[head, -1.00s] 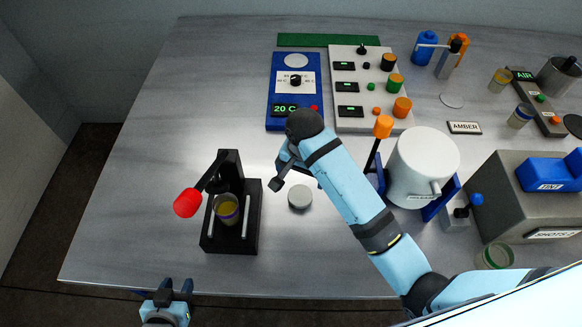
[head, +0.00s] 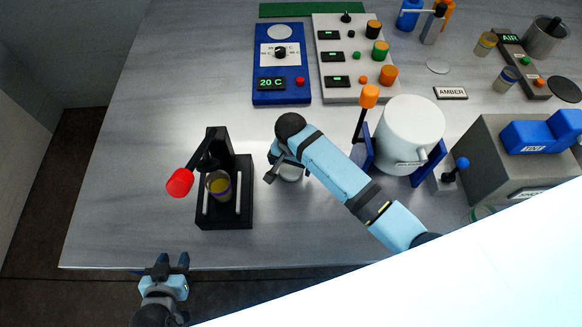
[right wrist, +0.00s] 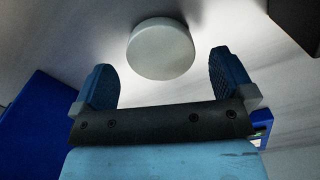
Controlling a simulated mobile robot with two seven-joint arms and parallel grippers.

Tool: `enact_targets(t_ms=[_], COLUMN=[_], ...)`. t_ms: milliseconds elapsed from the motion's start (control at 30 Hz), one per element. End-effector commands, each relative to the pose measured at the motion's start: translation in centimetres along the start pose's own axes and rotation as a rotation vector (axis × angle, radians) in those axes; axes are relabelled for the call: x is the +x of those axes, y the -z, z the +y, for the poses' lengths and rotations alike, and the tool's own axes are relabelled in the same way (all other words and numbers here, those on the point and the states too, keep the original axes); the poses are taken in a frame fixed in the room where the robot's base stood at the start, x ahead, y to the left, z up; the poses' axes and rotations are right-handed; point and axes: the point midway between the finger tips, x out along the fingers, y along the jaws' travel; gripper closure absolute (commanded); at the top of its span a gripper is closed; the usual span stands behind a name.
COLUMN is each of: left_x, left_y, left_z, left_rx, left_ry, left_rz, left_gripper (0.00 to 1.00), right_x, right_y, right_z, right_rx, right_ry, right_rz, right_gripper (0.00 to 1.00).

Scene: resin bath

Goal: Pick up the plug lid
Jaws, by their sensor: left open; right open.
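The plug lid, a round pale grey disc (right wrist: 161,48), lies on the table just beyond my right gripper's fingertips in the right wrist view. In the head view the lid (head: 291,173) is partly hidden by my right arm. My right gripper (right wrist: 160,80) is open and empty, its two blue fingers on either side of the lid's line but short of it. It also shows in the head view (head: 271,170), beside the lid. My left gripper (head: 166,262) is open and empty at the table's front edge.
A black press (head: 226,190) with a red-knobbed lever and a small cup stands left of the lid. A white pot (head: 410,135) in a blue frame stands to the right. A blue 20 C panel (head: 282,95) and a grey control panel (head: 345,60) lie behind.

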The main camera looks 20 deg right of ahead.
Motion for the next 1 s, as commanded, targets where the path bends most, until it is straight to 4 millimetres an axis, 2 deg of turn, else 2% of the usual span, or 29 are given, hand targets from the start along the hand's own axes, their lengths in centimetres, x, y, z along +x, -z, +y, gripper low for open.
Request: enact_targets(t_ms=[100,200,433,467,633,667,1000], left_x=[0.2,0.4,0.4,0.4,0.2,0.2,0.1], left_y=[0.4,0.4,-0.3,-0.3,-0.4,-0.3,0.0], left_z=[0.0,0.1,0.2,0.2,0.1,0.1,0.1], left_rx=[-0.017,-0.031,-0.032,-0.031,-0.029,-0.029,-0.028], left_ry=[0.007,0.009,0.009,0.009,0.009,0.008,0.008], left_rz=[0.001,0.000,-0.011,-0.012,-0.013,-0.012,-0.006], left_gripper=[0.57,0.57,0.57,0.57,0.57,0.57,0.57], right_x=[1.5,2.2,2.4,2.4,2.4,2.4,2.4], right_y=[0.0,0.0,0.0,0.0,0.0,0.0,0.0], right_z=[0.0,0.0,0.0,0.0,0.0,0.0,0.0], right_rx=[0.000,0.001,0.001,0.001,0.000,0.000,0.000], right_ry=[-0.002,0.000,0.001,0.001,0.001,0.001,0.001], right_rz=[-0.002,-0.001,0.000,0.000,0.000,0.000,0.000], right_gripper=[0.00,0.00,0.00,0.05,0.44,0.47,0.47])
